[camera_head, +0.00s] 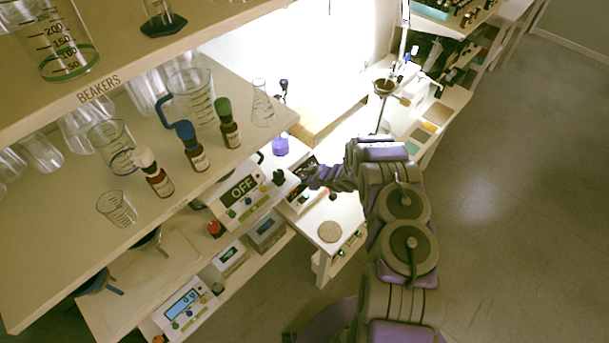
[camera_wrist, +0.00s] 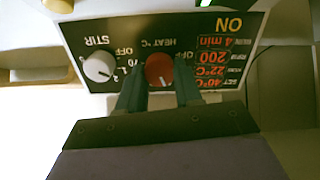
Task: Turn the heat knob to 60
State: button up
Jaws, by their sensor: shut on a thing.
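The hot plate's control panel (camera_wrist: 210,25) shows upside down in the wrist view. Its red heat knob (camera_wrist: 159,69) sits between the two fingers of my gripper (camera_wrist: 158,86), which is shut on it. A white pointer mark shows on the knob's lower edge in the picture. The panel reads ON, with red display lines that look like 40°C, 22°C, 200 and 4 min. The scale around the knob is mostly hidden by my fingers. In the head view, my gripper (camera_head: 308,181) reaches the panel (camera_head: 300,194) of a white device on the bench.
A white stir knob (camera_wrist: 99,67) sits beside the heat knob. In the head view, another device (camera_head: 243,192) reading OFF stands close to the left of my gripper. Shelves with dropper bottles (camera_head: 192,147) and glass beakers (camera_head: 190,97) stand at the left. Open floor lies right.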

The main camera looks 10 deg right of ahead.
jog(key=m, duration=0.4)
jog(key=shift+s+d+f+m, duration=0.1)
jog(key=shift+d+f+m, duration=0.15)
jog(key=shift+m, duration=0.15)
jog(key=m, duration=0.3)
jog(key=shift+m, duration=0.3)
jog(key=m, duration=0.3)
jog(key=shift+m, duration=2)
jog(key=shift+s+f, duration=0.1)
jog(key=o, duration=1)
jog(key=shift+o, duration=0.2)
jog(key=shift+r, duration=0.2)
jog(key=v, duration=1.7)
jog(key=shift+d, duration=0.35)
